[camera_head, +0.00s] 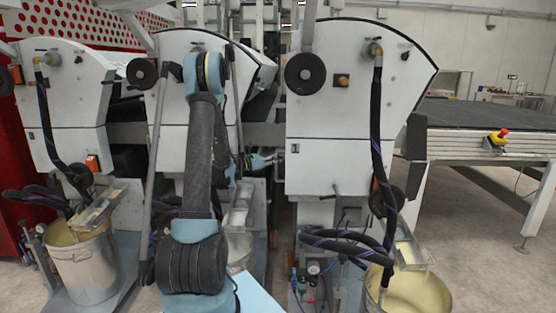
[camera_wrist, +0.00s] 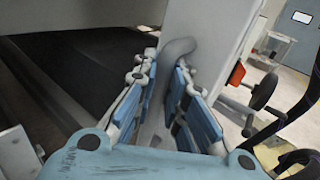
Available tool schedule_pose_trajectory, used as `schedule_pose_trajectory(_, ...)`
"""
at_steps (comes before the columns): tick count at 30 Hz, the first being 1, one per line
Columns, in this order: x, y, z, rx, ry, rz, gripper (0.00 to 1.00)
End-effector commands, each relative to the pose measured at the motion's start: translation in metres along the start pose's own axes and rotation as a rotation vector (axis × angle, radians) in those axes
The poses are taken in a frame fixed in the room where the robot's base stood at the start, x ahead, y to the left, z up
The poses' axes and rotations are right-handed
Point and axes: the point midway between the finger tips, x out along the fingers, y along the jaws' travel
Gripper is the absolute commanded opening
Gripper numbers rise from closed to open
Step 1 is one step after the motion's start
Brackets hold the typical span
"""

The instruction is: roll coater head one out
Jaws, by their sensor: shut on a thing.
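Three white coater heads stand in a row in the head view: a left one (camera_head: 68,95), a middle one (camera_head: 180,50) partly behind my arm, and a right one (camera_head: 335,140). My gripper (camera_head: 268,161) is small there, in the gap between the middle and right heads, by the right head's left edge. In the wrist view my gripper (camera_wrist: 166,88) has its blue fingers closed around a grey bent handle (camera_wrist: 178,48). The handle runs up beside a white panel (camera_wrist: 196,30). Its lower end is partly hidden between the fingers.
A metal bucket (camera_head: 85,270) stands at lower left and another (camera_head: 410,290) at lower right, with dark hoses above them. A conveyor table (camera_head: 480,115) with a red stop button (camera_head: 497,137) is at right. A dark belt (camera_wrist: 75,65) lies left in the wrist view.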

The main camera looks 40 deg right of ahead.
Motion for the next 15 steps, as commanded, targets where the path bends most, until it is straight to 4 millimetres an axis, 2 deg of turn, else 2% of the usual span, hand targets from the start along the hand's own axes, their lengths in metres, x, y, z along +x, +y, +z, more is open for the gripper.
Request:
schedule_pose_trajectory(1,-0.0034,0.0033,-0.0012,0.001,0.003,0.009,0.14)
schedule_pose_trajectory(3,-0.0033,0.0031,-0.0011,0.001,0.003,0.008,0.3)
schedule_pose_trajectory(4,-0.003,0.0028,-0.0011,0.001,0.002,0.007,0.33)
schedule_pose_trajectory(15,-0.0018,0.0,-0.0004,0.0,0.001,0.001,0.33)
